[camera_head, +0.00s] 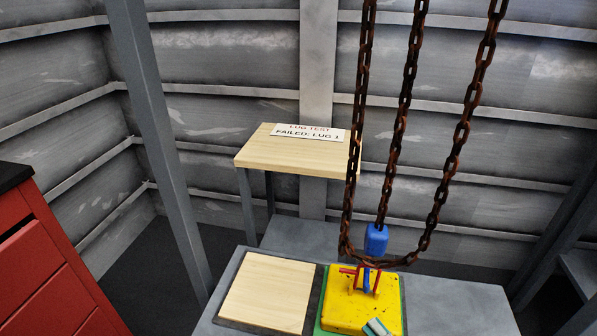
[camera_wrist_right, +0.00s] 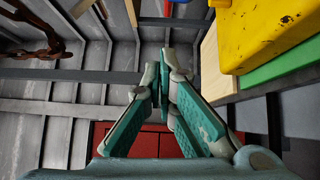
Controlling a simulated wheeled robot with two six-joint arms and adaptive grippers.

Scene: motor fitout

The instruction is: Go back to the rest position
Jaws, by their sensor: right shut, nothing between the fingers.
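My right gripper (camera_wrist_right: 166,65) is shut and empty in the right wrist view, its teal-padded fingers meeting at the tips. In the head view only a small part of it (camera_head: 377,327) shows at the bottom edge, in front of the yellow block (camera_head: 340,308). The yellow block also fills the upper right of the right wrist view (camera_wrist_right: 262,28), apart from the fingers. My left gripper is not in view.
The yellow block sits on a green plate (camera_head: 321,322) on a grey bench (camera_head: 455,300), beside a pale wooden board (camera_head: 265,290). Rusty chains (camera_head: 408,95) hang over it near a blue hook part (camera_head: 376,240). A red cabinet (camera_head: 40,265) stands left. A labelled wooden shelf (camera_head: 290,158) is behind.

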